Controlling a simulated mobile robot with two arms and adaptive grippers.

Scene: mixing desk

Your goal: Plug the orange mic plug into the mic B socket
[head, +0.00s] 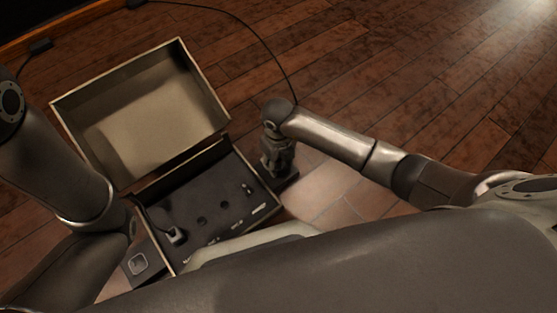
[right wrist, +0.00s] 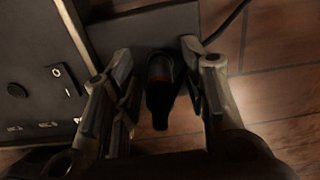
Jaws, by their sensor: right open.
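My right gripper (head: 277,172) is at the right edge of the open case, pointing down. In the right wrist view its two fingers (right wrist: 157,58) are open, one on each side of a dark plug (right wrist: 160,88). The plug has a faint reddish band, and I see gaps beside it. In the head view the gripper hides this plug. The case's dark socket panel (head: 215,199) has round holes (head: 202,220); its labels are too small to read, so I cannot tell which is mic B. My left gripper is not in view; only its arm shows.
The case's lid (head: 150,110) stands open at the back. Another plug (head: 177,236) with a cable sits at the panel's left. A dark box (head: 138,264) is at the front left. A black cable (head: 287,70) runs behind my right gripper. A switch (right wrist: 62,81) is beside it.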

